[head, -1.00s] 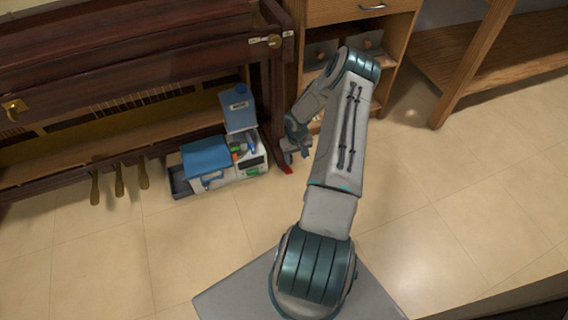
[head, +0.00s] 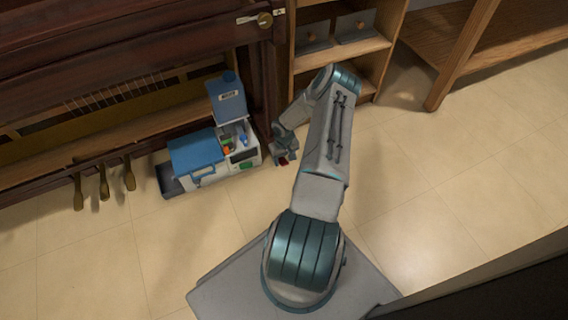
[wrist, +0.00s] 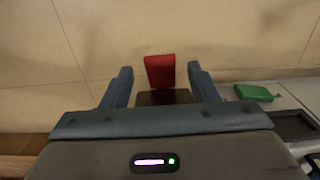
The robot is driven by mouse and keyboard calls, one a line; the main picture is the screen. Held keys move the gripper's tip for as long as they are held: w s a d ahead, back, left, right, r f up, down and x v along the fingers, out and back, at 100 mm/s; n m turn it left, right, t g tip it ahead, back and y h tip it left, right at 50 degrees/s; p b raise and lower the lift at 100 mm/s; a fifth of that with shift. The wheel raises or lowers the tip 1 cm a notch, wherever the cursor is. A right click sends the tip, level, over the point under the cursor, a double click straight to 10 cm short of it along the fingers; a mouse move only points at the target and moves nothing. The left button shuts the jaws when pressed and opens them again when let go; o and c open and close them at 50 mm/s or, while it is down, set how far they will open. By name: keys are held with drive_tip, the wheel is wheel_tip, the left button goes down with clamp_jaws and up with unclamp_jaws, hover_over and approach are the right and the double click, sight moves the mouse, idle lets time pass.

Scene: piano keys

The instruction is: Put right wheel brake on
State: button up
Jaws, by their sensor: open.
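A small red brake tab (head: 283,161) sits low by the foot of the dark piano's right leg, partly hidden by my gripper in the head view. In the wrist view the red tab (wrist: 160,70) shows upright between my two fingers, with a dark part (wrist: 163,97) below it. My gripper (wrist: 160,84) is open, with one finger on each side of the tab and a visible gap on both sides. It also shows in the head view (head: 285,156). The wheel itself is not clearly visible.
A wooden shelf (head: 340,60) stands behind. The tiled floor (head: 430,190) at right is free.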

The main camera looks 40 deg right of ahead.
drive_tip(key=shift+f, duration=0.9)
drive_tip(key=shift+c, duration=0.3)
drive_tip(key=c, duration=0.9)
